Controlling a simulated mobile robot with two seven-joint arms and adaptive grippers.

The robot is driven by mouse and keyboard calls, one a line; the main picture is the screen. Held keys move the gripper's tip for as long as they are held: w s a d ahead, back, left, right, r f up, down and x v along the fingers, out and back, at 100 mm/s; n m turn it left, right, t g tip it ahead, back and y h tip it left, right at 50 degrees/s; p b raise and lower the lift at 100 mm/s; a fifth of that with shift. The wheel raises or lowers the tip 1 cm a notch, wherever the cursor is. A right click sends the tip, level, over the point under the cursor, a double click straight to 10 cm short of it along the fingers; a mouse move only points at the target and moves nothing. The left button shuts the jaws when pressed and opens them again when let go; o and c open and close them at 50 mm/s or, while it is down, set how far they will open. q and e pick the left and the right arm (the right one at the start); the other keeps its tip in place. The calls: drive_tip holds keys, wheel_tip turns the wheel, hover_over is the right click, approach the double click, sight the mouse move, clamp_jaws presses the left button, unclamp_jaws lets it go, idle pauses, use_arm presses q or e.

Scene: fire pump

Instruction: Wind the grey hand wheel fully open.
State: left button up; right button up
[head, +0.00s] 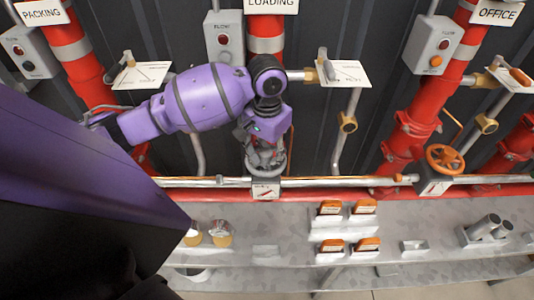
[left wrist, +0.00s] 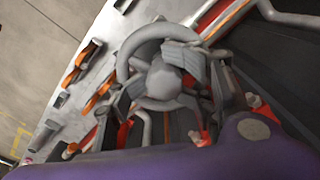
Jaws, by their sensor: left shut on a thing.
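The grey hand wheel (left wrist: 133,48) shows in the left wrist view as a thick ring with a round hub, in front of the pipes. In the head view the wheel (head: 277,168) is mostly hidden behind my left gripper (head: 262,152), on the low horizontal pipe under the LOADING riser. In the left wrist view the left gripper (left wrist: 168,88) has its dark fingers at the wheel, shut on it. The exact contact points are hard to make out. My right gripper is in neither view.
An orange hand wheel (head: 445,158) sits on the same pipe to the right. The grey bench (head: 390,222) below carries orange-topped blocks (head: 364,206) and two small cups (head: 221,234). Red risers, switch boxes (head: 224,37) and valve levers (head: 326,65) stand behind.

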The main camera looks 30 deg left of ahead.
use_arm(q)
drive_tip(key=shift+w, duration=0.1)
drive_tip(key=shift+c, duration=0.3)
drive_tip(key=c, duration=0.7)
drive_tip(key=n, duration=0.3)
drive_tip(key=shift+c, duration=0.3)
drive_tip(key=n, duration=0.4)
drive_tip(key=shift+w, duration=0.1)
drive_tip(key=shift+n, duration=0.5)
drive_tip(key=n, duration=0.6)
drive_tip(key=shift+w+f, duration=0.1)
drive_tip(key=shift+a+n, duration=0.15)
drive_tip(key=shift+n, duration=0.85)
